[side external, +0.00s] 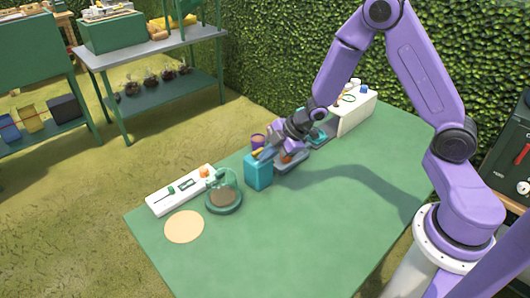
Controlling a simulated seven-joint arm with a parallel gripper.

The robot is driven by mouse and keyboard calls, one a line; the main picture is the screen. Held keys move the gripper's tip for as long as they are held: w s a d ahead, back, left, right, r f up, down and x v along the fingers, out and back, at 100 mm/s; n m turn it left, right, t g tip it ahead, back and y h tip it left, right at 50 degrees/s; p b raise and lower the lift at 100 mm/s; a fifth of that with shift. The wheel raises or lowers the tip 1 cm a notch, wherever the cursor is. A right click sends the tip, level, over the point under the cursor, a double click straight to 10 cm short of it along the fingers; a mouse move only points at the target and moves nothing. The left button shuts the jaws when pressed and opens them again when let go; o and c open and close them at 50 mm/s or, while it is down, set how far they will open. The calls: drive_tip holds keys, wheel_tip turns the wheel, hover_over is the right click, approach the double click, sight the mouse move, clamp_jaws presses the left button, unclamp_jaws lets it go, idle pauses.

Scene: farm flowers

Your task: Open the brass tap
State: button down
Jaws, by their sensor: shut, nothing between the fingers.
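I cannot pick out the brass tap for certain in the side external view. A small yellowish piece (258,154) shows at the top of a teal box (258,172) near the table's middle; it is too small to tell whether it is the tap. My gripper (268,153) is low over this spot, close beside the box's top edge. It is shut and empty. Its fingertips are small and partly hidden, so I cannot tell whether they touch anything.
The green table (290,230) has free room at the front and right. A white box (357,113) stands behind.

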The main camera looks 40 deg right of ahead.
drive_tip(key=shift+w, duration=0.55)
drive_tip(key=shift+w+a+m+t+h, duration=0.1)
drive_tip(key=shift+a+m+t+h, duration=0.2)
drive_tip(key=shift+m, duration=0.35)
drive_tip(key=shift+a+m+t+h, duration=0.1)
drive_tip(key=shift+m+h, duration=0.3)
drive_tip(key=shift+m, duration=0.25)
idle(0.3)
drive_tip(key=shift+w+a+m+t+h, duration=0.1)
drive_tip(key=shift+a+m+t+h, duration=0.2)
drive_tip(key=shift+m+h, duration=0.55)
drive_tip(key=m, duration=0.1)
drive_tip(key=m+h, duration=0.1)
drive_tip(key=m, duration=0.1)
drive_tip(key=w+a+m+h, duration=0.1)
drive_tip(key=m, duration=0.1)
drive_tip(key=shift+h, duration=0.25)
drive_tip(key=m+h, duration=0.1)
drive_tip(key=m, duration=0.1)
drive_tip(key=w+m+g+h, duration=0.1)
drive_tip(key=m, duration=0.1)
drive_tip(key=m+h, duration=0.1)
drive_tip(key=m, duration=0.1)
drive_tip(key=shift+w+a+h, duration=0.3)
drive_tip(key=shift+a, duration=0.05)
drive_tip(key=shift+w+d, duration=0.1)
drive_tip(key=shift+w, duration=0.3)
idle(0.7)
